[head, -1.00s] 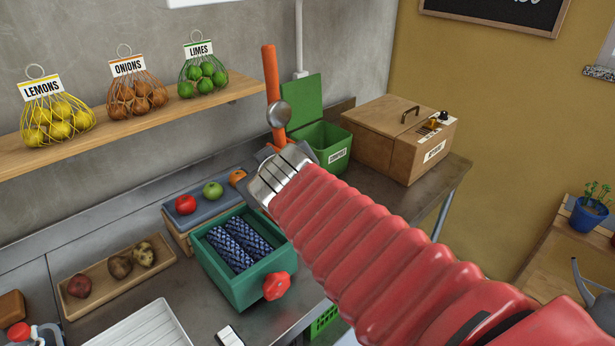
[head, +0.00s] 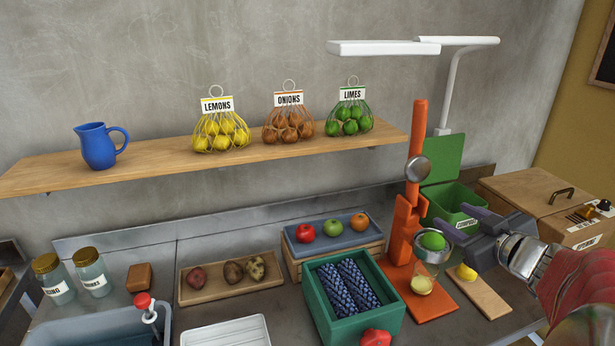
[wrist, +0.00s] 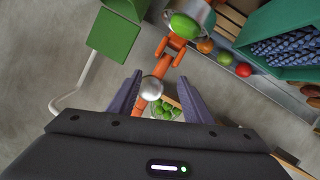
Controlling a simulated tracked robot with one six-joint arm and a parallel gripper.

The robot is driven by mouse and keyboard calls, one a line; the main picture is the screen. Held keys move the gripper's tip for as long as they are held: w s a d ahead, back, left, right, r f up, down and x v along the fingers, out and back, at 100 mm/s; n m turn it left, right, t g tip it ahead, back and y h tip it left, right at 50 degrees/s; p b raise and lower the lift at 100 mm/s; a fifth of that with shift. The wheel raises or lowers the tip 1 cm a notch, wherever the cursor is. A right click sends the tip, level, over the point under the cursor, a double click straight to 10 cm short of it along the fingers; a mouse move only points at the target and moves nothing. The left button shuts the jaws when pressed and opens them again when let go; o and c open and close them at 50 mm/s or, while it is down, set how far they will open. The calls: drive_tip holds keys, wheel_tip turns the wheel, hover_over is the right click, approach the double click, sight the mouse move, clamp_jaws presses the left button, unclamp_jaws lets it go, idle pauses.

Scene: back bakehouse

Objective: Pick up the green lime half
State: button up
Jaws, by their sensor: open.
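The green lime half (head: 432,241) sits in the metal cup of the orange citrus press (head: 403,232). In the wrist view the lime half (wrist: 184,26) shows at the top, in the shiny cup, beyond my fingertips. My gripper (head: 455,232) is open and empty, just right of the lime half, its dark fingers pointing left toward it. In the wrist view my gripper (wrist: 159,75) has its two fingers apart. Whether a finger touches the cup cannot be told.
A yellow lemon piece (head: 466,272) lies on a small board (head: 492,300) right of the press. A green bin (head: 458,204) with its lid up stands behind my gripper. A teal crate (head: 318,322) with blue patterned cloths is left of the press. A lamp hangs above.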

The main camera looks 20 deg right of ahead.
drive_tip(key=s+d+f+m+y, duration=0.1)
drive_tip(key=s+f+m+y, duration=0.1)
drive_tip(key=s+f, duration=0.3)
drive_tip(key=s, duration=0.4)
drive_tip(key=shift+d+m+y, duration=0.3)
drive_tip(key=shift+w, duration=0.1)
approach(440, 239)
drive_tip(key=x, duration=0.4)
drive_tip(key=shift+f, duration=0.2)
drive_tip(key=shift+w+f, duration=0.1)
drive_tip(key=shift+w, duration=0.3)
drive_tip(key=shift+x, duration=2.6)
drive_tip(key=shift+c, duration=0.3)
